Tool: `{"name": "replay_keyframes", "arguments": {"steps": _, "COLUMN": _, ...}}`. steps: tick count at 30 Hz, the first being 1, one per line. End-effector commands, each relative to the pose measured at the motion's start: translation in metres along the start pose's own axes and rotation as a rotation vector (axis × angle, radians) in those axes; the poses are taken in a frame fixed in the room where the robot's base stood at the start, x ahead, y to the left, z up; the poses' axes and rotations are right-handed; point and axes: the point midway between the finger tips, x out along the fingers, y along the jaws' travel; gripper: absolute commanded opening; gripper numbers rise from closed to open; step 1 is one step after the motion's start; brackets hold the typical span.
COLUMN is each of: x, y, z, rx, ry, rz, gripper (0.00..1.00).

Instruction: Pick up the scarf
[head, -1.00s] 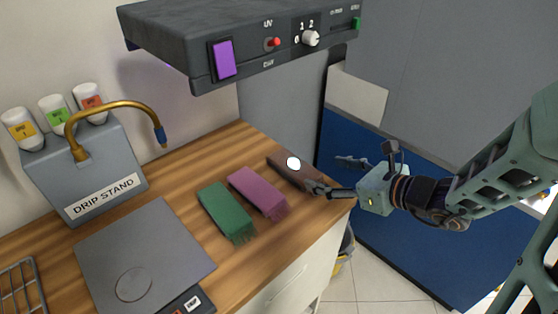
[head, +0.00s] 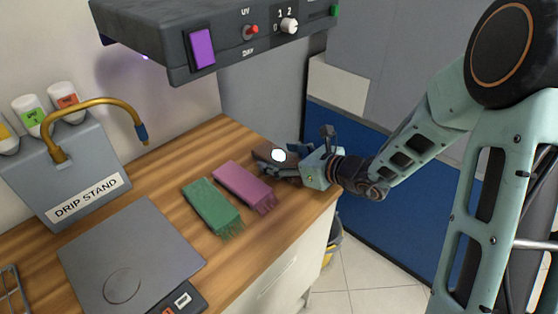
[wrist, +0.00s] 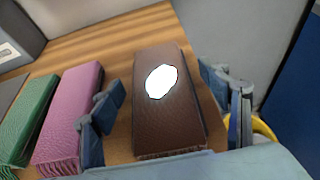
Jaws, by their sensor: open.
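Three folded, scarf-like cloths lie side by side on the wooden counter. The brown cloth (head: 266,151) is nearest my gripper and carries a bright white oval patch. It also shows in the wrist view (wrist: 167,120). The pink cloth (head: 240,184) and the green cloth (head: 210,206), both fringed, lie to its left. My gripper (head: 283,166) is open at the brown cloth. In the wrist view, my gripper's fingers (wrist: 160,84) stand on either side of the brown cloth, the left one in the gap beside the pink cloth. I cannot tell whether they touch it.
A dark control box (head: 240,40) overhangs the counter (head: 165,178) at the back. A drip stand (head: 75,170) with a brass spout and a grey plate (head: 130,255) take up the left. The counter's front edge lies close to my gripper.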

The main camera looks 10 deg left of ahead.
Motion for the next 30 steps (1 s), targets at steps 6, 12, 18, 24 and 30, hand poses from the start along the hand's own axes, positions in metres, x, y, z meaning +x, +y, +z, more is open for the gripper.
{"name": "replay_keyframes", "arguments": {"steps": 6, "x": 0.0051, "y": -0.0001, "z": -0.0003, "rx": 0.001, "ry": 0.001, "rz": -0.001, "gripper": 0.7}}
{"name": "replay_keyframes", "arguments": {"steps": 12, "x": 0.0048, "y": -0.0001, "z": -0.0004, "rx": 0.001, "ry": 0.001, "rz": -0.001, "gripper": 0.56}}
{"name": "replay_keyframes", "arguments": {"steps": 18, "x": 0.0047, "y": -0.0001, "z": -0.0004, "rx": 0.001, "ry": 0.001, "rz": -0.001, "gripper": 0.34}}
{"name": "replay_keyframes", "arguments": {"steps": 24, "x": 0.0047, "y": -0.0001, "z": -0.0001, "rx": 0.0, "ry": 0.001, "rz": -0.001, "gripper": 0.24}}
{"name": "replay_keyframes", "arguments": {"steps": 30, "x": 0.0038, "y": -0.0002, "z": 0.0021, "rx": 0.0, "ry": 0.0, "rz": -0.001, "gripper": 0.24}}
